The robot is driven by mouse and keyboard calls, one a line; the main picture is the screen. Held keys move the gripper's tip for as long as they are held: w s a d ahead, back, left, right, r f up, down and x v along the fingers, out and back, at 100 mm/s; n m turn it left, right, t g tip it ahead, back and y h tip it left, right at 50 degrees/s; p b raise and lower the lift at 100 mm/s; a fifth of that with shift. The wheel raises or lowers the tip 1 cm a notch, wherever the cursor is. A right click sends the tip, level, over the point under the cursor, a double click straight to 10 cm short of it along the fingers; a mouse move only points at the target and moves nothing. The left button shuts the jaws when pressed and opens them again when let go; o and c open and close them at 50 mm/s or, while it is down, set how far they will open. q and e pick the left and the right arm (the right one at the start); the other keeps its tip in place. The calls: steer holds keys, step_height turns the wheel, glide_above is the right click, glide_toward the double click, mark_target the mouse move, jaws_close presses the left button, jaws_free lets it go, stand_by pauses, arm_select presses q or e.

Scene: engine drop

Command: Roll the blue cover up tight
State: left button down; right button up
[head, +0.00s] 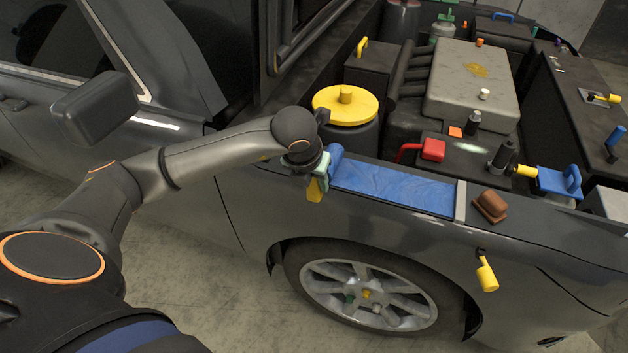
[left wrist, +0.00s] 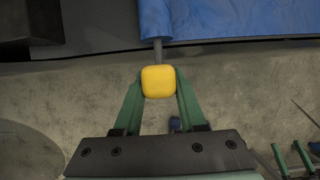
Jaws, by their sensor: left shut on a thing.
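The blue cover (head: 395,190) lies flat along the car's fender, with a rolled part (head: 335,158) at its left end. It also shows at the top of the left wrist view (left wrist: 235,18). A yellow handle (head: 315,190) hangs at the rolled end. In the left wrist view the handle (left wrist: 158,82) sits on a grey rod that reaches the roll. My left gripper (head: 308,176) is shut on this handle, with a green finger on each side of it. Green finger-like parts, perhaps my right gripper (left wrist: 296,158), show at the lower right of the left wrist view, cut by the edge.
A grey strip (head: 460,201) crosses the cover's right end, beside a brown block (head: 490,206). A yellow-topped cylinder (head: 346,104) and a red handle (head: 430,149) stand behind the cover in the engine bay. Another yellow handle (head: 487,277) hangs on the car's side.

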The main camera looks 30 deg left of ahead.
arm_select(q)
steer(key=w+d+b, duration=0.1)
steer(key=w+d, duration=0.1)
steer(key=d, duration=0.9)
steer(key=shift+w+d, duration=0.4)
stand_by(0.3)
steer(key=w+d+b, duration=0.3)
steer(key=d, duration=0.8)
steer(key=shift+d, duration=0.3)
steer(key=shift+d+r, duration=0.1)
stand_by(0.4)
steer(key=shift+w+d+b, duration=0.15)
steer(key=shift+d+b, duration=0.2)
steer(key=shift+d, duration=0.6)
steer(key=shift+c, duration=2)
jaws_free()
